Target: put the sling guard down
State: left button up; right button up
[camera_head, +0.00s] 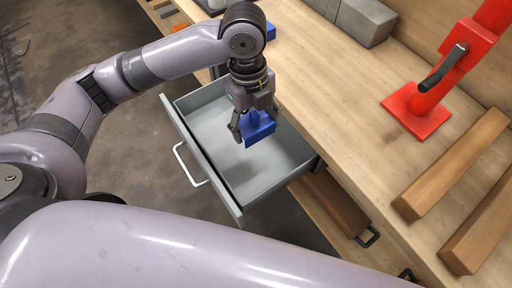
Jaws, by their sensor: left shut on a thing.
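The sling guard looks to be the blue angular piece (260,127) at my left gripper. My left gripper (252,122) comes down from above and is shut on this blue piece. It holds the piece over the open grey drawer (198,103). I cannot tell whether the piece touches the drawer floor. The drawer looks otherwise empty where I can see in. Another blue piece (270,32) shows partly behind my left wrist on the bench top. My right gripper is not in view.
The drawer juts out from the wooden bench (330,80), with its white handle (186,165) at the front. A red stand (420,110) and wooden bars (455,165) are on the bench at the right. Grey blocks (365,20) stand at the back.

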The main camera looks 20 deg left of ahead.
aim_at(256, 165)
pick_arm(q)
notch_tip(256, 165, down, 17)
jog(key=shift+b, duration=0.65)
jog(key=shift+f, duration=0.15)
jog(key=o, duration=1.3)
jog(key=r, duration=0.8)
jog(key=w+a+r, duration=0.1)
jog(key=r, duration=0.3)
jog(key=shift+a+r+p, duration=0.1)
jog(key=shift+r+p, duration=0.05)
jog(key=shift+p, duration=0.25)
